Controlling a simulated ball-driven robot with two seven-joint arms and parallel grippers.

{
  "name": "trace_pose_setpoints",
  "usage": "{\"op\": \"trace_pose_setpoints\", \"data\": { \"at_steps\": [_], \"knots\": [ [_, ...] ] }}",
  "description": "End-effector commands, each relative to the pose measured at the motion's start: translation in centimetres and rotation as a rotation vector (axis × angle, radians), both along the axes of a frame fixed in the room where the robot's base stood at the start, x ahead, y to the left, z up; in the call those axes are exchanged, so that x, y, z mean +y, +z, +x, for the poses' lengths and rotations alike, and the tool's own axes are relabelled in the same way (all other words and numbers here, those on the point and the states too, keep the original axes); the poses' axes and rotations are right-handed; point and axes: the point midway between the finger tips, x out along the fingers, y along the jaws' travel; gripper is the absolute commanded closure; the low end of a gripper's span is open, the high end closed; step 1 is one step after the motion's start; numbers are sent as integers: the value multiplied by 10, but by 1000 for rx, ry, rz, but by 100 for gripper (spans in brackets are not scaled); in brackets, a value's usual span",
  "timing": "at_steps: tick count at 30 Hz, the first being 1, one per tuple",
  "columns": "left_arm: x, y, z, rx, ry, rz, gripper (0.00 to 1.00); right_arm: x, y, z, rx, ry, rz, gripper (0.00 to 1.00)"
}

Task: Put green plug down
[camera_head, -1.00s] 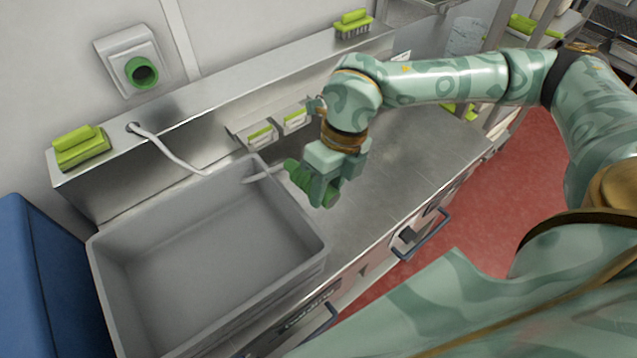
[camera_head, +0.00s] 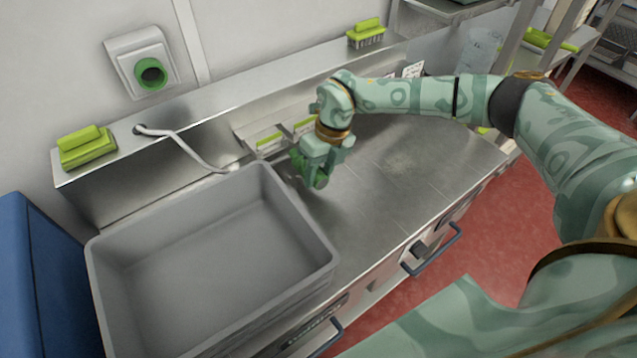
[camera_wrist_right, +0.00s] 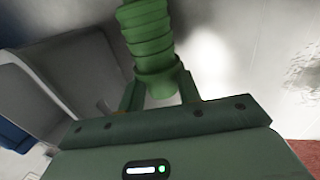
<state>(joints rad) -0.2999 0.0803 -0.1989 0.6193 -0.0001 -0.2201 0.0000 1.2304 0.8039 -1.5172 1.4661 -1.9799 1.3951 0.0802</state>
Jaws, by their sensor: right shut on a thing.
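The green plug (camera_wrist_right: 150,45) is a ribbed green piece. In the right wrist view it sits between the two fingers of my right gripper (camera_wrist_right: 160,92), which is shut on it. In the head view my right gripper (camera_head: 316,172) is over the steel counter (camera_head: 390,185), just right of the grey bin. I cannot tell whether the plug touches the counter. My left gripper is not in view.
The grey bin (camera_head: 300,215) stands left of the gripper. A green-rimmed wall socket (camera_head: 151,73) is on the back wall. Green brushes (camera_head: 87,146) (camera_head: 366,33) lie on the rear ledge. The counter right of the gripper is clear.

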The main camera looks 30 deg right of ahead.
Motion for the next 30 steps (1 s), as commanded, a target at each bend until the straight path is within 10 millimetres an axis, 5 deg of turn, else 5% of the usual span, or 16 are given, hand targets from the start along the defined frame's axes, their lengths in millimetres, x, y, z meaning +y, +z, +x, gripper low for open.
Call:
{"op": "trace_pose_setpoints", "data": {
  "at_steps": [6,16,17,19,30],
  "knots": [
    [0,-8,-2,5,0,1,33,0,-33,0,2,0,0,90],
    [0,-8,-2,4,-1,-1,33,0,-35,0,2,0,0,90],
    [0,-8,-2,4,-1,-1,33,0,-35,0,2,0,0,61],
    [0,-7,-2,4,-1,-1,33,0,-34,0,2,0,0,45],
    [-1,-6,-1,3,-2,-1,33,-1,-29,0,0,0,0,45]
  ]
}}
